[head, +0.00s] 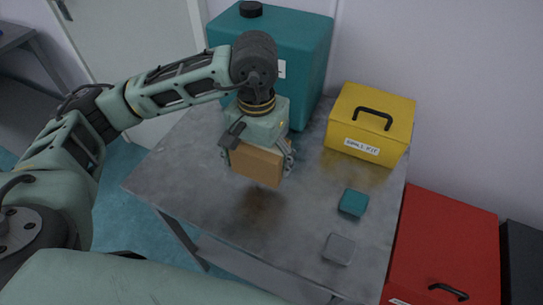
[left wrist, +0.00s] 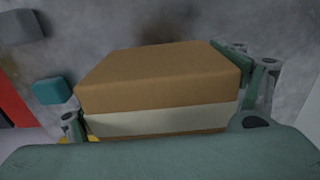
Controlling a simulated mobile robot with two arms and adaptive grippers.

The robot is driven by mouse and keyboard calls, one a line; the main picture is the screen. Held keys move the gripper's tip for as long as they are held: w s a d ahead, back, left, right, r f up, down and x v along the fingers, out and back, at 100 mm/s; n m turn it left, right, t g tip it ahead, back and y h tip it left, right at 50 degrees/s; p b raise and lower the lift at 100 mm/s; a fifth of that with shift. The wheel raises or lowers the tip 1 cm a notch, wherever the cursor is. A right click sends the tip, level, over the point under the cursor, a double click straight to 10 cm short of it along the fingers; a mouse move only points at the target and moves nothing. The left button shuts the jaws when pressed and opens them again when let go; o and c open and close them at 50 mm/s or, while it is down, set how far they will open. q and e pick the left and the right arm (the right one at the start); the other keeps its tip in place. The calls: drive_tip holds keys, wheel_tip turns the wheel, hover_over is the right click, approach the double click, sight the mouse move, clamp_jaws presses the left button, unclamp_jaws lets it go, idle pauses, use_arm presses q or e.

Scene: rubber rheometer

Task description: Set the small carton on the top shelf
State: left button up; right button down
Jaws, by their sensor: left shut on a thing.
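The small carton (head: 257,166) is a brown cardboard box held in my left gripper (head: 262,158) above the grey metal table. In the left wrist view the carton (left wrist: 155,82) fills the space between the two fingers of the left gripper (left wrist: 165,108), with a pale band along its near side. A dark shadow lies on the table below it, and the carton looks clear of the surface. No shelf is clearly visible in either view. My right gripper is not in view.
The grey table (head: 200,185) carries a teal canister (head: 300,50), a yellow spill kit box (head: 370,120), a small teal block (head: 354,202) and a small grey block (head: 339,249). A red box (head: 445,245) stands right of the table. The table's left part is clear.

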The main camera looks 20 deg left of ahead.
sight(261, 186)
use_arm(q)
wheel_tip(261, 186, down, 2)
drive_tip(key=shift+s+f, duration=0.15)
drive_tip(key=shift+f, duration=0.1)
drive_tip(key=shift+f+p, duration=0.3)
drive_tip(key=shift+f, duration=0.1)
wheel_tip(261, 186, down, 3)
drive_tip(key=shift+f+p, duration=0.1)
drive_tip(key=shift+p, duration=0.35)
drive_tip(key=shift+w+f, duration=0.2)
drive_tip(key=shift+f, duration=0.2)
drive_tip(key=o, duration=1.3)
drive_tip(key=shift+o, duration=0.5)
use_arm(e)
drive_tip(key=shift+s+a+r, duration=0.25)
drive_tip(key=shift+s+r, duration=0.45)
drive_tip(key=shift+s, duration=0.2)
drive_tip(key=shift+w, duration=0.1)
